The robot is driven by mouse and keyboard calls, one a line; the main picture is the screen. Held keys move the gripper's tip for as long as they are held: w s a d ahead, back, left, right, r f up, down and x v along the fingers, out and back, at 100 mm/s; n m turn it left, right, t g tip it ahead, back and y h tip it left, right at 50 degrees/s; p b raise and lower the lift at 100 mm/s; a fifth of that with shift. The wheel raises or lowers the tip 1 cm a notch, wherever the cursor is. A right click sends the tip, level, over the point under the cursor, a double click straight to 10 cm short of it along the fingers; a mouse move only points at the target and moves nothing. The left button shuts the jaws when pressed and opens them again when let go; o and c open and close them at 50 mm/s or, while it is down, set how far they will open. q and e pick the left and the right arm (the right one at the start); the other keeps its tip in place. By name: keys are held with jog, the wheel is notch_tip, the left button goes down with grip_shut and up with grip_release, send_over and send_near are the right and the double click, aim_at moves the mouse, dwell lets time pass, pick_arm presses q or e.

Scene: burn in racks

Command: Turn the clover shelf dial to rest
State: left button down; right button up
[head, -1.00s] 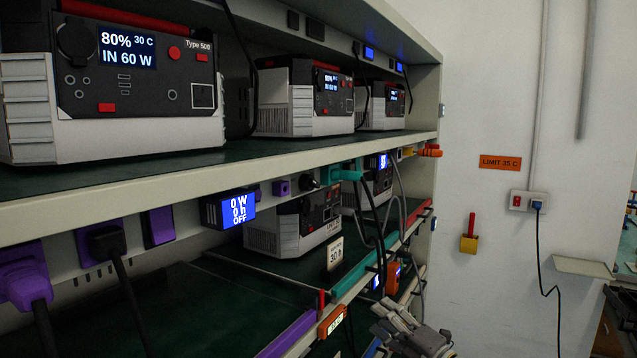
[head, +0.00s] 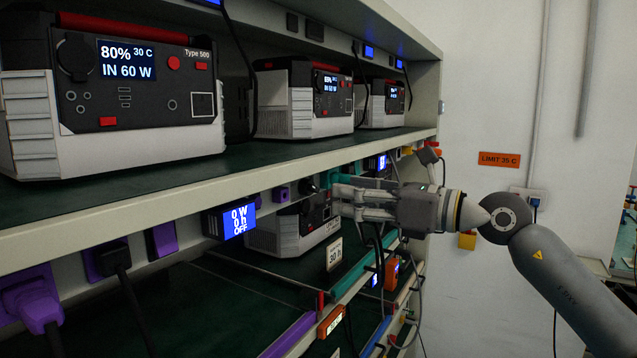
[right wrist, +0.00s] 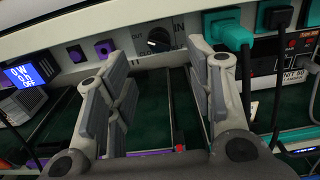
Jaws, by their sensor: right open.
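A round black dial (head: 308,184) sits on the pale front rail of the middle shelf. In the right wrist view the dial (right wrist: 158,40) lies beyond the fingers, between them, with "OUT" at its left and "IN" at its right. I see no clover mark and cannot read where its pointer rests. My right gripper (head: 338,198) is just right of the dial in the head view, pointing left toward the rail. In the right wrist view the gripper (right wrist: 155,82) is open and empty, its fingers apart from the dial. My left gripper is not in view.
A meter (head: 239,219) reading "0 W 0 h OFF" sits left of the dial. A purple socket (right wrist: 104,48) and teal plugs (right wrist: 228,32) flank the dial. Power stations (head: 130,85) stand on the shelves. Cables hang below the rail at the right.

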aim_at(316, 190)
jog(key=p+x, duration=0.2)
jog(key=x, duration=0.4)
jog(key=shift+r+p, duration=0.15)
jog(key=shift+p, duration=0.2)
jog(key=shift+x, duration=0.75)
jog(key=shift+c, duration=0.2)
jog(key=c, duration=1)
jog(key=shift+m, duration=0.7)
jog(key=o, duration=1)
jog(key=shift+o, duration=0.2)
jog(key=shift+s+d, duration=0.1)
jog(key=v, duration=1.2)
